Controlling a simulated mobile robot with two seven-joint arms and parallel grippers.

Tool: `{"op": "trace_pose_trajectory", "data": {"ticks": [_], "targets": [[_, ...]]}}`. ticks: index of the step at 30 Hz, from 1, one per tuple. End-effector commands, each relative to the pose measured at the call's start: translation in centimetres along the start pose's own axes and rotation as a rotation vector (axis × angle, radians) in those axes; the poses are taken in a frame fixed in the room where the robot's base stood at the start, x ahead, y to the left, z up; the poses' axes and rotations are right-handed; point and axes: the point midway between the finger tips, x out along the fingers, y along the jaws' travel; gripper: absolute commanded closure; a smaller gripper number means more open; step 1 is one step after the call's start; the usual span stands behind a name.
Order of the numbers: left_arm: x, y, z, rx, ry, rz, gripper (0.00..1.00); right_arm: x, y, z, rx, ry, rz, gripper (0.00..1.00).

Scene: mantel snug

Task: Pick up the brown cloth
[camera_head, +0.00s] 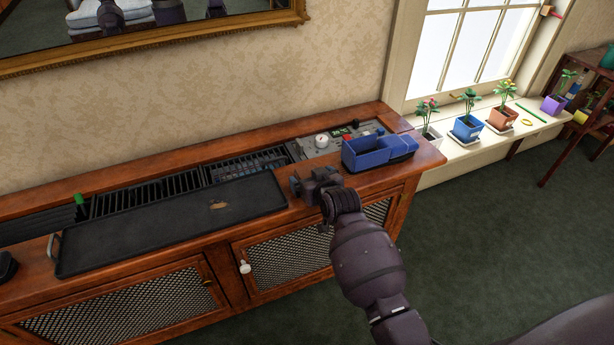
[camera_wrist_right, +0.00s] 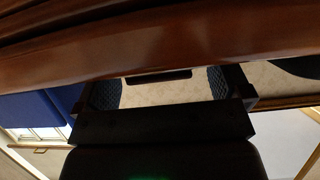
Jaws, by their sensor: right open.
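No clear brown cloth shows. A small flat brown patch (camera_head: 218,205) lies on the black tray (camera_head: 160,228) on the cabinet top; I cannot tell whether it is cloth or a stain. My right gripper (camera_head: 300,186) is at the tray's right end, just in front of the blue bin, and to the right of the brown patch. The right wrist view shows its two padded fingers apart with nothing between them (camera_wrist_right: 162,90). The wooden cabinet edge (camera_wrist_right: 160,45) is close by there. My left gripper does not show.
A blue bin (camera_head: 362,157) and a control panel (camera_head: 335,140) stand at the cabinet's right end. A green object (camera_head: 80,199) is behind the tray. A gold-framed mirror (camera_head: 200,35) hangs above. Potted plants (camera_head: 467,127) line the windowsill. The carpet (camera_head: 480,250) at right is clear.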

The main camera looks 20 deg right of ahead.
Motion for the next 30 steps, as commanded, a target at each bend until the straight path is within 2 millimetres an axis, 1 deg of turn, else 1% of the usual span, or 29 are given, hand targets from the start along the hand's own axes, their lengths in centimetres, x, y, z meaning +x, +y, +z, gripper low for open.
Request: {"op": "trace_pose_trajectory", "data": {"ticks": [6,7,15,17,25,28,30], "targets": [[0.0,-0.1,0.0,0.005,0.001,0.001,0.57,0.0,0.0,-0.1,0.000,0.002,0.000,0.04],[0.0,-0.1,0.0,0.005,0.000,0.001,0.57,0.0,0.0,-0.1,0.000,0.002,0.000,0.07],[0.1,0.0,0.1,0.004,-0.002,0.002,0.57,0.0,0.0,-0.1,0.001,0.001,0.000,0.49],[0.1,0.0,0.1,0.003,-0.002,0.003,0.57,0.0,0.0,-0.1,0.001,0.001,0.000,0.57],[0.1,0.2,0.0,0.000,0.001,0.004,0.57,-0.1,0.0,-0.4,0.001,0.003,0.000,0.58],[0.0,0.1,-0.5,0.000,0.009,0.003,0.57,-0.4,0.0,-1.3,0.000,0.007,0.000,0.58],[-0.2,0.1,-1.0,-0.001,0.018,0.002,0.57,-0.8,0.0,-2.3,0.001,0.009,0.000,0.58]]}}
